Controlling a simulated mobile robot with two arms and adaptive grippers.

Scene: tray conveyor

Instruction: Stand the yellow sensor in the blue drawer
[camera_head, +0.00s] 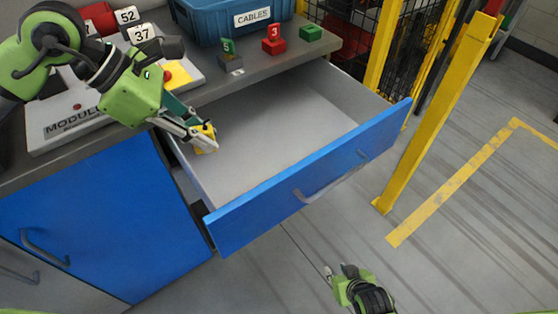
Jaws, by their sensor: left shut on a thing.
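The blue drawer (305,187) is pulled open under the bench, and its pale grey inside looks empty apart from what my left gripper holds. My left gripper (207,143) is shut on the yellow sensor (204,134) at the left end of the drawer. Its fingers partly hide the sensor. I cannot tell whether the sensor touches the drawer floor. My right gripper (341,270) is low at the bottom of the view, over the floor in front of the drawer and away from it. Its fingertips are small, and their opening is unclear.
On the bench stand a blue bin (222,22) marked CABLES, a green tag block (228,50), a red block (273,42), a green block (311,33) and a MODULE panel (80,122). A yellow post (440,115) stands right of the drawer. The drawer's middle is clear.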

